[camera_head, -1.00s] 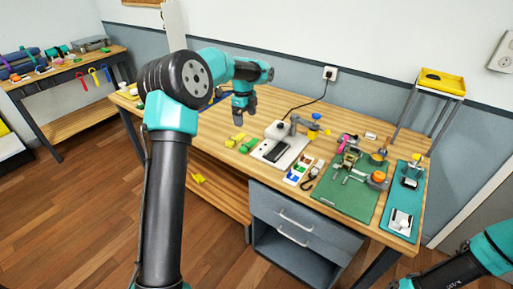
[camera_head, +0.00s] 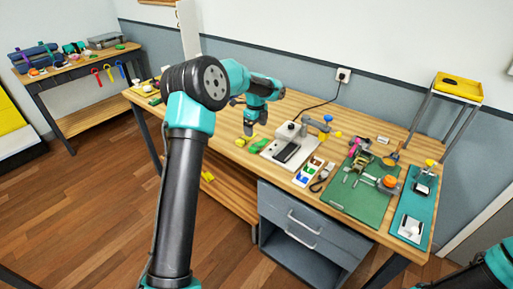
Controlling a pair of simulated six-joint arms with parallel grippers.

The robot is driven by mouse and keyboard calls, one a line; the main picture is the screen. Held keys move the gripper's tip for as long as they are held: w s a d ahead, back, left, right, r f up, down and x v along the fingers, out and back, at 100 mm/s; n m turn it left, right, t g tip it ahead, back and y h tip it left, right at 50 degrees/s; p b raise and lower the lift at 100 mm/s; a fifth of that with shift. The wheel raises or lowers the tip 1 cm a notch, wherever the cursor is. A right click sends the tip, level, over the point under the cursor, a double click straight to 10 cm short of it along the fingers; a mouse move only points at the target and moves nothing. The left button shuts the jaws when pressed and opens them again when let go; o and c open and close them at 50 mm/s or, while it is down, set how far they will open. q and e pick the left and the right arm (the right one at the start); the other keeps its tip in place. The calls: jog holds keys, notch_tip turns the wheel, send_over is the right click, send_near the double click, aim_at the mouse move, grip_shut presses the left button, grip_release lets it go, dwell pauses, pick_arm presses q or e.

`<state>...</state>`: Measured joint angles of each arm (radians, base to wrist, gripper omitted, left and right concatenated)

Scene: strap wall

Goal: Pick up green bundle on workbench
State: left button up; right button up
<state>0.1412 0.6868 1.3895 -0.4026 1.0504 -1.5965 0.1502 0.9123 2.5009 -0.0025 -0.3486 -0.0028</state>
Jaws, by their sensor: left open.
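The green bundle (camera_head: 259,146) lies on the wooden workbench (camera_head: 221,122), just left of a pale plate holding a dark flat object. It is small in the picture, so its details are unclear. My left gripper (camera_head: 249,132) points down just above and behind the bundle, slightly to its left. It is open, with nothing seen between its fingers, and it appears apart from the bundle. My right gripper is out of the picture; only part of my right arm shows at the lower right corner.
Yellow pieces (camera_head: 241,141) lie just left of the bundle. The pale plate (camera_head: 270,151) is close on the right, with a clamp-like device (camera_head: 318,124) behind it. A green mat (camera_head: 345,203) with tools lies farther right. Bare wood is free behind the plate.

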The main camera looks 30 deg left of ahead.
pick_arm(q)
send_over(255, 145)
jog(key=shift+d+f, duration=0.15)
jog(key=shift+f, duration=1)
jog(key=shift+d+f, duration=0.1)
jog(key=shift+f, duration=1.05)
jog(key=shift+a+f, duration=0.15)
jog(key=shift+f, duration=2.45)
jog(key=c, duration=1)
jog(key=shift+r, duration=0.15)
